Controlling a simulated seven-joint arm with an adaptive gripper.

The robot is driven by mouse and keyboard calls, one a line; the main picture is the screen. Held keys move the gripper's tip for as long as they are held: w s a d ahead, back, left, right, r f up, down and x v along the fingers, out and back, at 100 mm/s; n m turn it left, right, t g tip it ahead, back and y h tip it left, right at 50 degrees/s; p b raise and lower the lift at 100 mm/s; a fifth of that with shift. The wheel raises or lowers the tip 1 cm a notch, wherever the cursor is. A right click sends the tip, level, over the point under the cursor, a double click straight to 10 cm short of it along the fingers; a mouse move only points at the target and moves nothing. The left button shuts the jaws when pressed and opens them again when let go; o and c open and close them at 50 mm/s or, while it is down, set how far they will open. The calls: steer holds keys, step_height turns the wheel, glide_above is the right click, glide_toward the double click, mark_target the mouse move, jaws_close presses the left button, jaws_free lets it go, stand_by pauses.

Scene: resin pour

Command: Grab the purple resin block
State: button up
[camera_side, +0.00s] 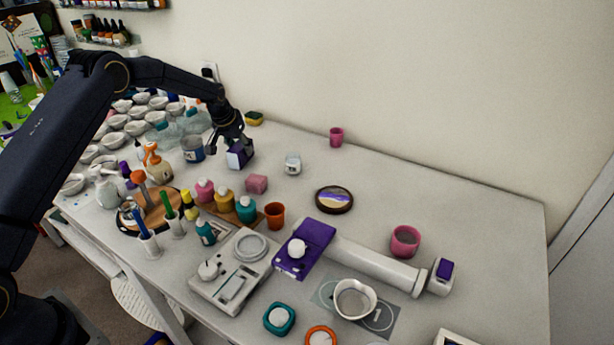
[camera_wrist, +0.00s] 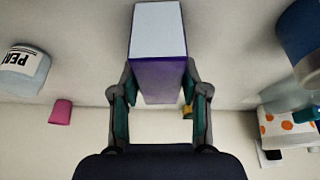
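The purple resin block (camera_side: 240,156) is at the back left of the table in the side view, right under my gripper (camera_side: 231,140). In the wrist view the block (camera_wrist: 160,75) shows a pale upper face and purple sides. It sits between the two fingers of my gripper (camera_wrist: 159,75). The fingertips lean in against the block's left and right sides, and the gripper looks shut on it. I cannot tell if the block rests on the table or is slightly raised.
A blue jar (camera_side: 192,149) stands close left of the block, and a labelled jar (camera_side: 293,163) to its right. A pink cup (camera_side: 336,137) stands by the wall. The back right of the table is clear.

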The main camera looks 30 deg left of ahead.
jaws_close()
